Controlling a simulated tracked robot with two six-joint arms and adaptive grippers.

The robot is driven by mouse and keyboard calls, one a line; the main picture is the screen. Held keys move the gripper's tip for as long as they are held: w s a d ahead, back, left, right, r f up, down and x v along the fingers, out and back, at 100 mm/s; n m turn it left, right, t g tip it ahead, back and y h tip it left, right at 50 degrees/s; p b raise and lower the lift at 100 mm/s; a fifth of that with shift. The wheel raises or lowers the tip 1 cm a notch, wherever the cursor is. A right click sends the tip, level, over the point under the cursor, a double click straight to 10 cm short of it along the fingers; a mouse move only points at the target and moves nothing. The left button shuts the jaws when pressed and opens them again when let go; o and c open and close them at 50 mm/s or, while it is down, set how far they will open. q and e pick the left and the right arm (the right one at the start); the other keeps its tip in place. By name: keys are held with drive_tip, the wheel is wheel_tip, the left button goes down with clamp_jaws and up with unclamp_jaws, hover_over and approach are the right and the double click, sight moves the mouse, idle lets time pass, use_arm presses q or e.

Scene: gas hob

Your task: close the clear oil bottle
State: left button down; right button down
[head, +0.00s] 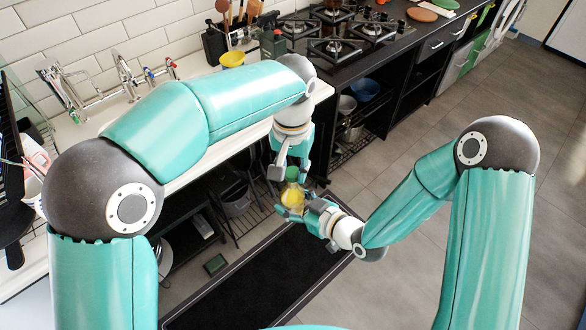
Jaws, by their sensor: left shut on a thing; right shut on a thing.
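The clear oil bottle (293,198), with yellow oil in it, is held up in the air in front of the counter. My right gripper (296,209) is shut on its body from the lower right. My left gripper (289,174) is above it, shut on the green cap (292,172) at the top of the bottle. The cap is right at the bottle's mouth. Whether it is seated or only resting there is too small to tell. The fingers hide part of the bottle and cap.
The gas hob (340,46) is on the counter at the back. Open shelves with pots (348,104) are below. A black mat (250,285) lies on the floor underneath.

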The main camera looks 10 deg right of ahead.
use_arm(q)
drive_tip(key=m, duration=0.6)
drive_tip(key=shift+m, duration=0.4)
drive_tip(key=m, duration=0.7)
drive_tip(key=shift+s, duration=0.1)
drive_tip(key=c, duration=0.7)
unclamp_jaws()
drive_tip(key=shift+c, duration=0.2)
wheel_tip(320, 180, up, 12)
drive_tip(key=shift+s+f, duration=0.1)
drive_tip(key=shift+f, duration=0.05)
